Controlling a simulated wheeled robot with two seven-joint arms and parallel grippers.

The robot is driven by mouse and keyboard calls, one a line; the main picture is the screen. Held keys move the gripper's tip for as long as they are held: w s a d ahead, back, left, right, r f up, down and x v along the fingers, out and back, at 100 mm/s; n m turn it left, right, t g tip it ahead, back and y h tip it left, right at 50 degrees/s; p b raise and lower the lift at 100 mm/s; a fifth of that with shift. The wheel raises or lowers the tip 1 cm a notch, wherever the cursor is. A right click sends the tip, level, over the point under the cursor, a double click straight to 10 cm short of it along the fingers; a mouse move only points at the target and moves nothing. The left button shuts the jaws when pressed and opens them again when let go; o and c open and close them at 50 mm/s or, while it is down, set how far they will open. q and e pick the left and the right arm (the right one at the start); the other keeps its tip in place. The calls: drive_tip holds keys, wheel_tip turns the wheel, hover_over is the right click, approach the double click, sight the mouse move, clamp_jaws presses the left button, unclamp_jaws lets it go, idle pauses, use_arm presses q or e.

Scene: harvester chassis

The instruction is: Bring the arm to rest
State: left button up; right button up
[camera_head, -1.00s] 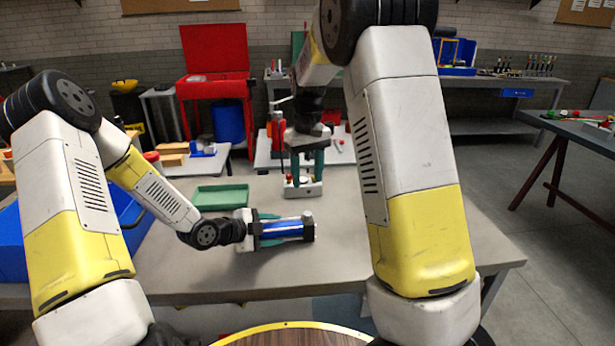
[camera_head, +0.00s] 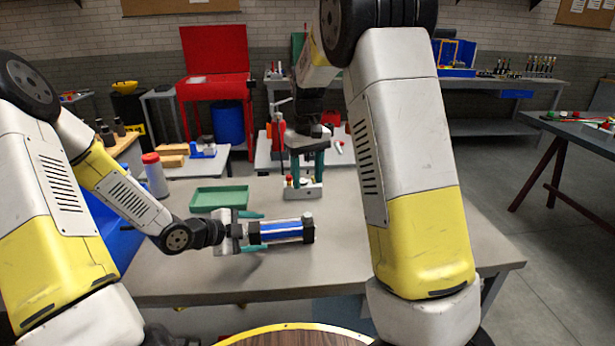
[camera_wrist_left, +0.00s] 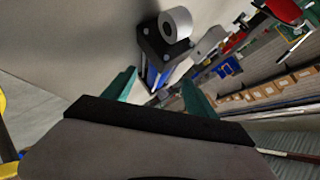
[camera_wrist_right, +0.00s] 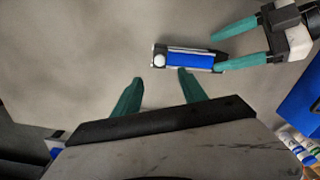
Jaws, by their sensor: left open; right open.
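My left gripper (camera_head: 257,231) is open at the left end of a blue cylinder with black ends (camera_head: 283,230), which lies on the grey table. In the left wrist view, the cylinder's pale round end (camera_wrist_left: 176,24) shows beyond the fingertips (camera_wrist_left: 160,88). My right gripper (camera_head: 306,170) points down near a small white block (camera_head: 312,190) at the table's back; whether it touches the block is unclear. In the right wrist view, its open fingers (camera_wrist_right: 160,82) have only bare table between them. That view also shows the blue cylinder (camera_wrist_right: 190,62) beside my left fingers (camera_wrist_right: 236,46).
A shallow green tray (camera_head: 219,197) lies left of the white block. A blue bin (camera_head: 110,235) stands at the table's left side, partly hidden by my left arm. The table's right part (camera_head: 345,240) is clear where seen.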

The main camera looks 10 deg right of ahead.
use_arm(q)
drive_tip(key=shift+s+a+r, duration=0.35)
drive_tip(key=shift+a, duration=0.05)
